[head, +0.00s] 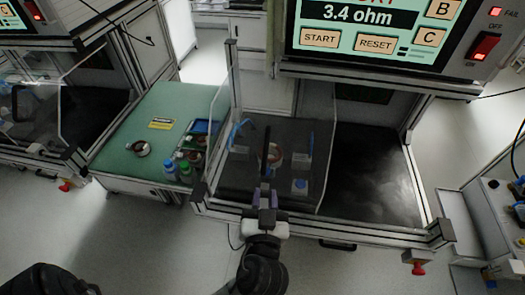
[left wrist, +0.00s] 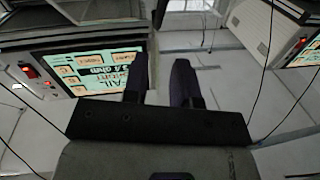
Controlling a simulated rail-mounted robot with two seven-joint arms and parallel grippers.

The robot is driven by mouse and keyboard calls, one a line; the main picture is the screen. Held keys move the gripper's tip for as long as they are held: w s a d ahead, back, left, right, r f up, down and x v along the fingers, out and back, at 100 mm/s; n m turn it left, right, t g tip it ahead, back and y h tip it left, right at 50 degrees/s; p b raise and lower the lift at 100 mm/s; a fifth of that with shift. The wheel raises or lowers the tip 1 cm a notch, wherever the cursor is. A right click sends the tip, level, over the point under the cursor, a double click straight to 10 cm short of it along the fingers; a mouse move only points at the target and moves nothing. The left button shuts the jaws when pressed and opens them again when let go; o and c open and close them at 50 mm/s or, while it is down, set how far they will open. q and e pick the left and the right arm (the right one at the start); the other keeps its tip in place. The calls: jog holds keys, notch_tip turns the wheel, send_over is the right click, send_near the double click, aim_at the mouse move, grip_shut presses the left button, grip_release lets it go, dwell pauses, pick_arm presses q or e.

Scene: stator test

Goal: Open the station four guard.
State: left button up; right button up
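A test station in the middle of the head view has a clear guard panel (head: 318,165) over the left part of its dark bay. No station number is readable. A dark upright bar (head: 267,145), apparently the guard's handle, stands in front of the bay. My left gripper (head: 265,190) is at the lower end of this bar in the picture; I cannot tell whether it touches. In the left wrist view its two dark fingers (left wrist: 160,80) are apart, with nothing clearly held between them. My right gripper is not in view.
Behind the guard are a copper-coloured ring part (head: 272,153) and blue fittings. The screen (head: 365,35) above reads 3.4 ohm. A green-topped bench (head: 125,115) with bottles stands left. Another guarded station (head: 50,110) is at far left. The right part of the bay (head: 365,175) looks empty.

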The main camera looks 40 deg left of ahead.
aim_at(266, 155)
pick_arm(q)
jog(key=x, duration=1.3)
jog(key=shift+w+a+p, duration=0.3)
grip_shut()
